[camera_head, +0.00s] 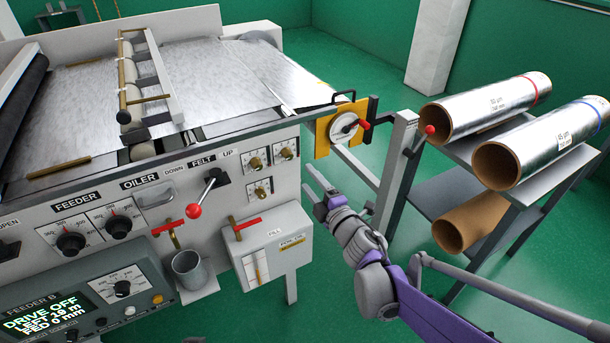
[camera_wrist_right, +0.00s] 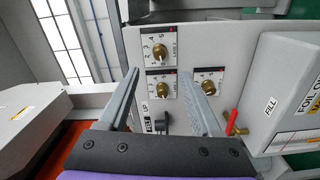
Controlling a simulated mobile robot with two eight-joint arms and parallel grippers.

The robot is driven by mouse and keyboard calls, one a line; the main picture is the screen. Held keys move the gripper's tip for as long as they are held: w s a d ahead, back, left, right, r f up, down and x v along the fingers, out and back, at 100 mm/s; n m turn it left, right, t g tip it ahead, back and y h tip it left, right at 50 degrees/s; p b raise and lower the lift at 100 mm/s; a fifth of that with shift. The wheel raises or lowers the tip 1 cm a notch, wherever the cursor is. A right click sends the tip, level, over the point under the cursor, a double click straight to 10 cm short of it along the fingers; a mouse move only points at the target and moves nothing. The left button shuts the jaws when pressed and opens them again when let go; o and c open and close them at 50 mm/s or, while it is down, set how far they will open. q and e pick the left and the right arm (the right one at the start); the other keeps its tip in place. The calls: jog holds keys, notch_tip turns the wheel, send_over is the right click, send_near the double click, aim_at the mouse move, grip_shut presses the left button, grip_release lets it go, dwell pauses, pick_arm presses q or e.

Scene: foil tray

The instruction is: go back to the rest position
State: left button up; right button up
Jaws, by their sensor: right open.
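My right gripper (camera_head: 318,186) reaches in from the lower right in the head view. It is open and empty, in front of the machine's right end, to the right of the oil box (camera_head: 270,246). In the right wrist view its two fingers (camera_wrist_right: 160,95) stand apart with nothing between them. Beyond them are the lane dials (camera_wrist_right: 158,48) on the grey panel, which also show in the head view (camera_head: 259,163). My left gripper does not show in the head view.
A red-knobbed lever (camera_head: 194,211) juts from the panel, with a metal cup (camera_head: 188,270) below. A yellow plate with a crank (camera_head: 341,129) is at the machine's right end. A rack (camera_head: 520,186) at right holds foil rolls (camera_head: 486,108). Green floor (camera_head: 340,262) lies between.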

dwell(0.4)
jog(key=s+d+r+m+g+h+p, duration=0.2)
jog(key=s+d+m+g+h+p, duration=0.15)
jog(key=s+d+m+h, duration=0.85)
jog(key=s+f+m+g+y+p, duration=0.2)
jog(key=s+f+m+g, duration=0.1)
jog(key=s, duration=0.7)
jog(key=s+f+m+g+y+p, duration=0.2)
jog(key=s+f+m+g, duration=0.2)
jog(key=s, duration=0.6)
jog(key=shift+d+f+m, duration=0.3)
jog(key=shift+f+m, duration=0.05)
jog(key=shift+m, duration=0.75)
jog(key=shift+w+g, duration=0.1)
jog(key=shift+g, duration=0.15)
